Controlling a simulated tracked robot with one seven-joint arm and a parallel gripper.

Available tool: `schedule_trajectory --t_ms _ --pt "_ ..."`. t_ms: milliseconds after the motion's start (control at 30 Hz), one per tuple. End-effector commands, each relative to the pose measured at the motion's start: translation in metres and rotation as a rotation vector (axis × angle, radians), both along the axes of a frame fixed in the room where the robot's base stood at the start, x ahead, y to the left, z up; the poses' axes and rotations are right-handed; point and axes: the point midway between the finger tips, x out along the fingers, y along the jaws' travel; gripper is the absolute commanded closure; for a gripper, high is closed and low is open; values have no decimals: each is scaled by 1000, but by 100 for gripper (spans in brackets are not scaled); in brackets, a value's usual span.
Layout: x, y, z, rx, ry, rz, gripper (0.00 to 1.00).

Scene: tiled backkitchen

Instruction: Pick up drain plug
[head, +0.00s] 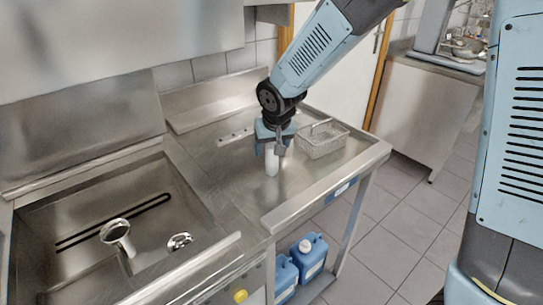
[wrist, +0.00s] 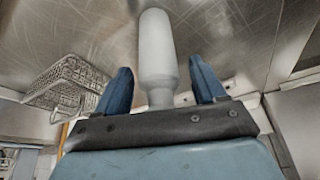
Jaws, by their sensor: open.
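A pale whitish cylinder (head: 271,162) with a narrower neck stands upright on the steel counter; it appears to be the drain plug, though I cannot be sure. My gripper (head: 271,149) is directly above and around its upper part, pointing down. In the wrist view the cylinder (wrist: 157,50) lies between the two blue fingers of my gripper (wrist: 161,80), with a gap on each side. Its neck is near the gripper's palm. The gripper is open. In the head view the cylinder's top is hidden by the gripper.
A wire basket (head: 322,138) stands close to the right of the gripper; it also shows in the wrist view (wrist: 75,82). A deep sink (head: 75,195) with chrome fittings (head: 117,233) is at left. The counter's raised front edge (head: 325,190) is nearby. Blue canisters (head: 309,256) stand below.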

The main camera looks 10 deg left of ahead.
Motion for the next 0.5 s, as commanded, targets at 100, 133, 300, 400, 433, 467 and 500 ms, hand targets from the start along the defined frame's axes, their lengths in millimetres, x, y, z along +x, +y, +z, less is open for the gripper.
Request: schedule_trajectory --t_ms 100,133,300,400,433,467,500 --pt "0 0 0 0 0 0 31" --pt "0 0 0 0 0 0 34" --pt "0 0 0 0 0 0 50" --pt "0 0 0 0 0 1 60" --pt "0 0 0 0 0 0 63" --pt "0 0 0 0 0 1 66" --pt "0 0 0 0 0 1 69"
